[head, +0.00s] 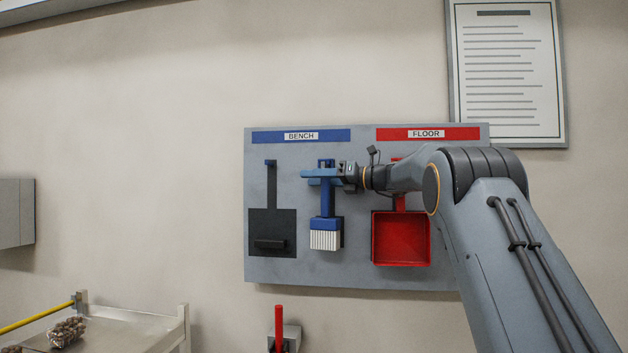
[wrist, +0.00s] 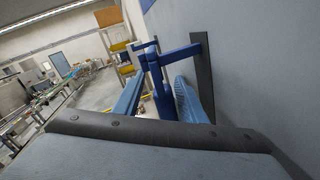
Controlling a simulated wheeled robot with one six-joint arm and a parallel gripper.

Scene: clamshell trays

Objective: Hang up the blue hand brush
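The blue hand brush (head: 324,224) is upright against the grey board, under the blue BENCH label. Its white bristles point down, over a dark brush outline. In the wrist view, the top of its dark blue handle (wrist: 158,88) is at a blue peg (wrist: 183,53) that sticks out from the board. My gripper (head: 318,173) reaches in from the right at the upper handle. In the wrist view, its light blue fingers (wrist: 158,95) stand on either side of the handle, with gaps showing, so it looks open.
A red dustpan (head: 401,238) hangs under the FLOOR label, behind my arm. A metal cart (head: 130,316) stands at lower left, and a red handle (head: 279,328) rises below the board.

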